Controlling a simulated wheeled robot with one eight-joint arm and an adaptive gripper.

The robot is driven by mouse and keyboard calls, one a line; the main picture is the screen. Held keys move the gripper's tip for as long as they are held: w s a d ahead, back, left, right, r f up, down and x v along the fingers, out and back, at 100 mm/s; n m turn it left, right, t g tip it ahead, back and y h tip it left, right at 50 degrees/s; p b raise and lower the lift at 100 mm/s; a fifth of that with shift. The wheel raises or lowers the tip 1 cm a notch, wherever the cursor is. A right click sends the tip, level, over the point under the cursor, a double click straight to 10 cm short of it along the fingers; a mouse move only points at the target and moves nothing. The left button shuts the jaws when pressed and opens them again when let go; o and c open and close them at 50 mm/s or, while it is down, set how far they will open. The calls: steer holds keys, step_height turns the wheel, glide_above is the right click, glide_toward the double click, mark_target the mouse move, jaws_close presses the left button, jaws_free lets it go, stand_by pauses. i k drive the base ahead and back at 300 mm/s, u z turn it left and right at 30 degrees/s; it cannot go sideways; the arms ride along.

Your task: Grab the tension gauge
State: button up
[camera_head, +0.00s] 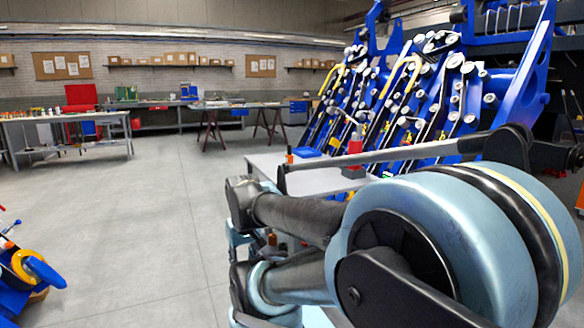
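I cannot make out a tension gauge for certain. Small items stand on a light grey table (262,164) just beyond my arm. They include a red and dark item (355,162), a flat blue item (307,152) and a small orange upright item (290,155). They are too small to tell what each is. My arm's light blue and dark links fill the lower right and hide much of this table. I see no gripper fingers in this view.
A blue harvester chassis (535,70) with pulleys and belts stands behind the table at right. Workbenches (66,118) line the left and back. A blue and yellow machine part (28,268) is at lower left. The grey floor (120,220) between them is clear.

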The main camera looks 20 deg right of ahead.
mark_target(290, 158)
steer(key=k, duration=0.25)
steer(key=z, duration=0.6)
steer(key=i, duration=1)
steer(key=z, duration=0.45)
